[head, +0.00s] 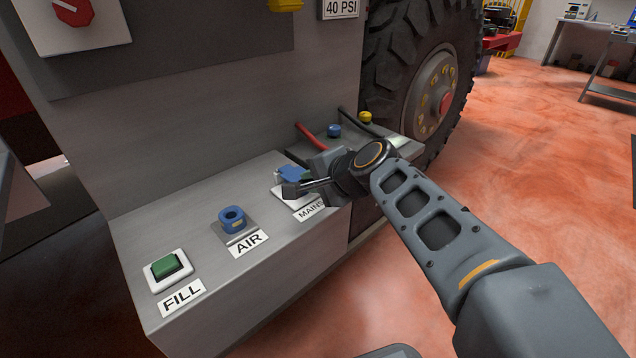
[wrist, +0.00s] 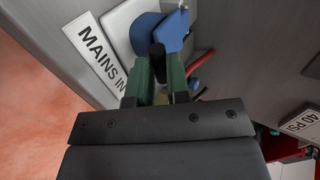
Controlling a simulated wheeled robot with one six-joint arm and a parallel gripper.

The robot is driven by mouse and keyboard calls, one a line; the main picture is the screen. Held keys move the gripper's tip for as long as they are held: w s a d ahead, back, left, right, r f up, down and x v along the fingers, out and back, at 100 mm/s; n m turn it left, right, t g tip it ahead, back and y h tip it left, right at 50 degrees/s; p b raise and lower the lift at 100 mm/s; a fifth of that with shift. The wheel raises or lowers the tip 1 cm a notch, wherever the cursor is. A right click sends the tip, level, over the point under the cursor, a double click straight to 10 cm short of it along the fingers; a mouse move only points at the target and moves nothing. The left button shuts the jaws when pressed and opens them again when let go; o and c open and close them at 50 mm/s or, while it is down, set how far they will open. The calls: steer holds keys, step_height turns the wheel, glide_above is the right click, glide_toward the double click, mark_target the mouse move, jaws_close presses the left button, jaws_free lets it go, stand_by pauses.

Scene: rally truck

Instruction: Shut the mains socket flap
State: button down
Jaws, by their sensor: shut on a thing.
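The mains socket (head: 290,173) is a blue fitting on a white plate on the grey ledge, above the MAINS label. In the wrist view its round blue body (wrist: 146,36) sits on the pale plate, with the blue flap (wrist: 174,30) standing up from it at an angle, not lying over the socket. My gripper (head: 302,187) is at the socket in the head view, partly covering it. In the wrist view my gripper (wrist: 158,75) has its green-padded fingers on either side of a dark tab by the flap. The socket's opening is hidden.
The blue AIR fitting (head: 231,219) and green FILL button (head: 166,264) are to the left on the same ledge. A red cable (head: 308,134) and a large tyre (head: 410,70) are behind my gripper. Open floor (head: 540,180) lies to the right.

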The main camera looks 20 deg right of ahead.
steer(key=shift+f, duration=0.45)
steer(key=shift+r, duration=0.1)
steer(key=c, duration=1.1)
jaws_free()
